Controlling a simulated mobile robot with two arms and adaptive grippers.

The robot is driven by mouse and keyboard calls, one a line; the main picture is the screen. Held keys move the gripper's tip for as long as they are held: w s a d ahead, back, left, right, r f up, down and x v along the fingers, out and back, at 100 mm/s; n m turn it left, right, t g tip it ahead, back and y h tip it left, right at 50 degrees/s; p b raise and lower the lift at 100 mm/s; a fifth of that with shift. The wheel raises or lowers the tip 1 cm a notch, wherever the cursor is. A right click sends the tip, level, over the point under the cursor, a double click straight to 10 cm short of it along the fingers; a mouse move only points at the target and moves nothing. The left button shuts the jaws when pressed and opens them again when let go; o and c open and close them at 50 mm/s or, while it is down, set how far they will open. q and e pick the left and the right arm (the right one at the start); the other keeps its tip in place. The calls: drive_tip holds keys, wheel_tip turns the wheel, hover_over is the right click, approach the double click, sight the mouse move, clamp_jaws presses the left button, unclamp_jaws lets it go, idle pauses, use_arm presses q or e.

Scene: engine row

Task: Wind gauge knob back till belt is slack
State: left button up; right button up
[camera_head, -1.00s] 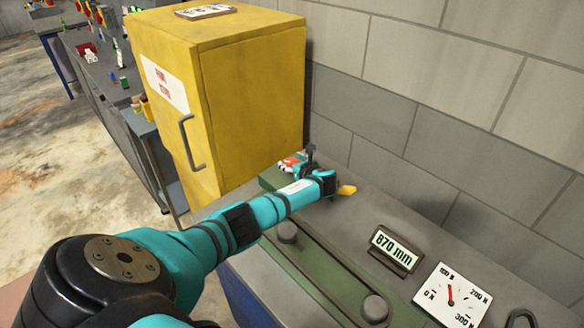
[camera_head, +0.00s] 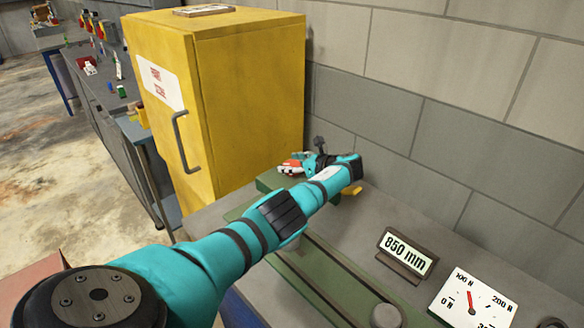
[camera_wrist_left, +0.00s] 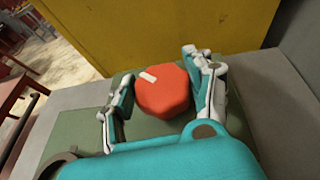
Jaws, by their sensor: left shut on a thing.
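The gauge knob is red-orange with a pale mark and shows in the left wrist view (camera_wrist_left: 162,92) between the fingers of my left gripper (camera_wrist_left: 160,98). In the head view this gripper (camera_head: 308,164) is at the far end of the bench, shut on the knob, which is mostly hidden there. The dark belt (camera_head: 322,277) runs along a green plate to a grey round pulley (camera_head: 387,316); my arm covers its far end. A display (camera_head: 406,252) reads 850 mm. A white dial (camera_head: 474,300) has its red needle near 100 N. My right gripper is not in view.
A yellow cabinet (camera_head: 235,95) stands close beyond the knob. A grey block wall (camera_head: 460,110) runs along the bench's back. Another bench with small items (camera_head: 98,85) is at the far left, with open floor (camera_head: 50,170) before it.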

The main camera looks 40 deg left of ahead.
use_arm(q)
drive_tip(key=shift+r, duration=0.1)
drive_tip(key=o, duration=1.2)
drive_tip(key=v, duration=1.1)
drive_tip(key=shift+d, duration=0.45)
